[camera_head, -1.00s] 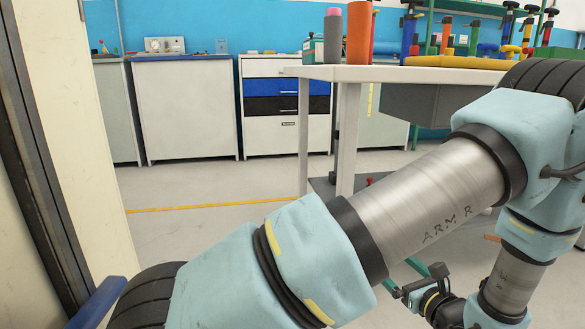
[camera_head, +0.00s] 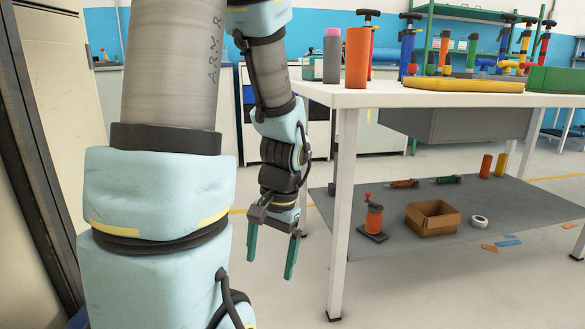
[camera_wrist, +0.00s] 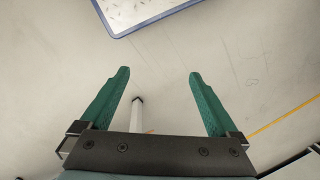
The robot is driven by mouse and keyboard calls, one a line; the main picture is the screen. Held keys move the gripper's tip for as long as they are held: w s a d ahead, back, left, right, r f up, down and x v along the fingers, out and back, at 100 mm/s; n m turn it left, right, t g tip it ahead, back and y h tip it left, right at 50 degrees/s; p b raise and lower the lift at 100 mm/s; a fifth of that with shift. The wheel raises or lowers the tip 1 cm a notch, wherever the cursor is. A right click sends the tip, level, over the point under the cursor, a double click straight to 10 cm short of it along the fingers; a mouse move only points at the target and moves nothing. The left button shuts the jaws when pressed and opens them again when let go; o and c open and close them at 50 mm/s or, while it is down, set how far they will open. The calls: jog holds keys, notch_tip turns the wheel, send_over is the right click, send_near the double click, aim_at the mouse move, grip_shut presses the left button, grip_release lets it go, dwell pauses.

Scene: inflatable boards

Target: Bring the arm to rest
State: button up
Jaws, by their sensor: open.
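My gripper (camera_head: 270,252) hangs with its two green fingers pointing down, left of the white table's near leg in the head view. The fingers are apart and nothing is between them. In the wrist view my gripper (camera_wrist: 160,85) also shows its two green fingers wide apart over bare grey floor. My arm's blue and grey links fill the left part of the head view.
The white table (camera_head: 400,98) bears pumps, cylinders and a yellow board (camera_head: 463,86). Below it, a grey mat (camera_head: 390,250) holds an open cardboard box (camera_head: 433,222), an orange pump (camera_head: 374,218) and a tape roll (camera_head: 479,221). A doorframe stands at the left.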

notch_tip(320, 180, up, 42)
jog(key=w+a+n+t+h+p, duration=0.1)
jog(key=n+p, duration=0.3)
jog(key=p, duration=3.5)
jog(key=shift+w+a+t+h, duration=0.35)
jog(key=shift+a+t+h, duration=0.15)
jog(key=shift+a, duration=0.1)
